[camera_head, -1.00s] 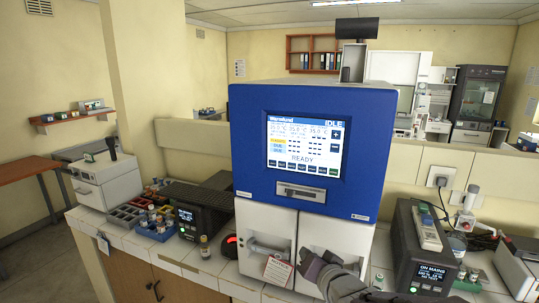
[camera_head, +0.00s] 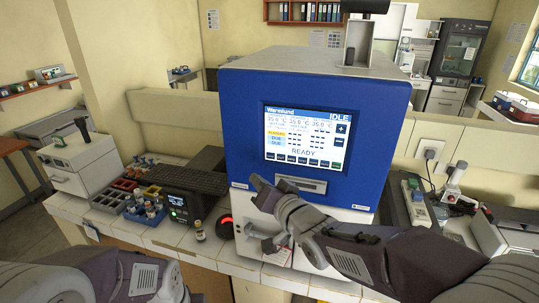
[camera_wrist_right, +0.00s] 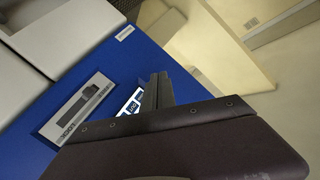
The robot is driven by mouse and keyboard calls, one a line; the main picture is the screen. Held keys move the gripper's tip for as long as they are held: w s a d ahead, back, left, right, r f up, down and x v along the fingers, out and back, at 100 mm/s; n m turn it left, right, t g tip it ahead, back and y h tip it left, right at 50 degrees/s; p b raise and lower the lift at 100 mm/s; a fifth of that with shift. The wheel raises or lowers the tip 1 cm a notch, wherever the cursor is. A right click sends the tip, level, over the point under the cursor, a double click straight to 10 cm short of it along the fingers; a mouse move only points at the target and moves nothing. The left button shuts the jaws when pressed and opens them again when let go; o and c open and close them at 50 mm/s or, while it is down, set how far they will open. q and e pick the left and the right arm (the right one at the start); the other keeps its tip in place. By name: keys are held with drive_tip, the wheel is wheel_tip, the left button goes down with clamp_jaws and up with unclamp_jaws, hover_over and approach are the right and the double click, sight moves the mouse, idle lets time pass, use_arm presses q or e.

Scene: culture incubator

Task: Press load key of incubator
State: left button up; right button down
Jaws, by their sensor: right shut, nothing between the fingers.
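The incubator (camera_head: 232,140) is a blue-fronted box with white doors below. The key labels are too small to read. My right gripper (camera_head: 257,184) is shut and empty, in front of the blue panel, below and left of the screen. In the right wrist view its closed fingers (camera_wrist_right: 158,90) overlap the screen (camera_wrist_right: 131,104) and hide much of it. My left arm shows at the bottom left; its gripper is out of frame.
A slot panel (camera_head: 303,184) sits just under the screen, partly near my right wrist.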

sight(271, 156)
drive_tip(key=w+d+p, duration=0.1)
drive_tip(key=w, duration=0.1)
drive_tip(key=w+d+p, duration=0.1)
drive_tip(key=w, duration=0.2)
drive_tip(key=w+p, duration=0.1)
drive_tip(key=w, duration=0.1)
drive_tip(key=shift+w+d, duration=0.4)
drive_tip(key=shift+s+d+r, duration=0.1)
drive_tip(key=shift+s, duration=0.05)
idle(0.4)
drive_tip(key=shift+p, duration=0.3)
idle(0.8)
drive_tip(key=shift+w, duration=0.5)
